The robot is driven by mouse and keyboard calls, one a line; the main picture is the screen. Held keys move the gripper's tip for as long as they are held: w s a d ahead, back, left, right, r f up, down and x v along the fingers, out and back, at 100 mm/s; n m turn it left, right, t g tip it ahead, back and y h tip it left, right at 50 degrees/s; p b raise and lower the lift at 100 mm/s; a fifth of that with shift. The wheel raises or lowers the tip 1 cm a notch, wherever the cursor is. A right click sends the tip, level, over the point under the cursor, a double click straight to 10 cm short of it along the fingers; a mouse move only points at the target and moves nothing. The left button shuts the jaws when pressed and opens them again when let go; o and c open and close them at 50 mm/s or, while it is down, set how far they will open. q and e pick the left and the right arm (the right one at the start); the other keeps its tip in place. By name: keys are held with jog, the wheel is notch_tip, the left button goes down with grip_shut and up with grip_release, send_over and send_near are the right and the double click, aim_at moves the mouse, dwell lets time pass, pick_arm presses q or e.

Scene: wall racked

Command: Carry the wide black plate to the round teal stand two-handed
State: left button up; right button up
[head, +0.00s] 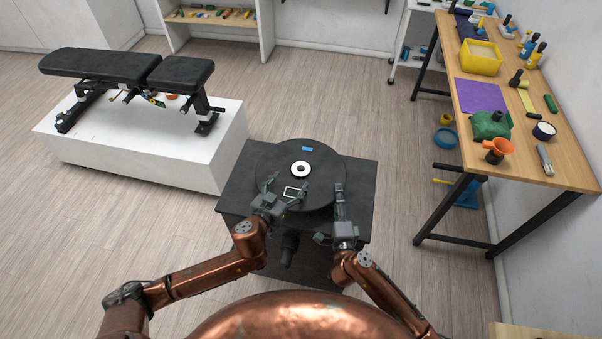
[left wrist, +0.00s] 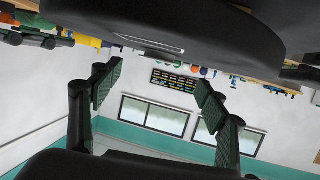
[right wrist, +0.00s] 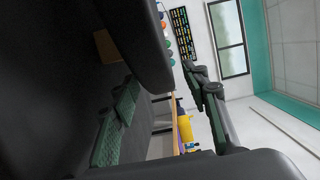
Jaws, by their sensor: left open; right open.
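The wide black plate (head: 318,165) is a round disc with a white ring at its centre and a small blue mark. It lies flat on a black box-like stand (head: 235,190). My left gripper (head: 284,188) is open at the plate's near left edge. In the left wrist view the plate (left wrist: 190,22) is beyond the spread, empty fingers. My right gripper (head: 331,213) is open at the near right edge. In the right wrist view the plate's rim (right wrist: 135,45) shows between the spread fingers; contact cannot be told. I see no round teal stand.
A white platform (head: 130,155) with a black bench (head: 110,67) stands at left. A wooden workbench (head: 560,160) with tools stands at right, a blue ring (head: 445,139) on the floor by it.

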aim_at(300, 170)
pick_arm(q)
jog(key=shift+x, duration=3.55)
pick_arm(e)
jog(key=shift+w+a, duration=0.15)
jog(key=shift+w, duration=3.35)
pick_arm(q)
jog(key=shift+d, duration=0.1)
jog(key=shift+c, duration=0.3)
pick_arm(e)
jog(key=shift+c, duration=0.4)
pick_arm(q)
jog(key=c, duration=1.1)
pick_arm(e)
grip_shut()
pick_arm(q)
grip_shut()
jog(key=shift+w+r, duration=0.1)
jog(key=shift+r, duration=0.3)
pick_arm(e)
jog(key=shift+r, duration=0.3)
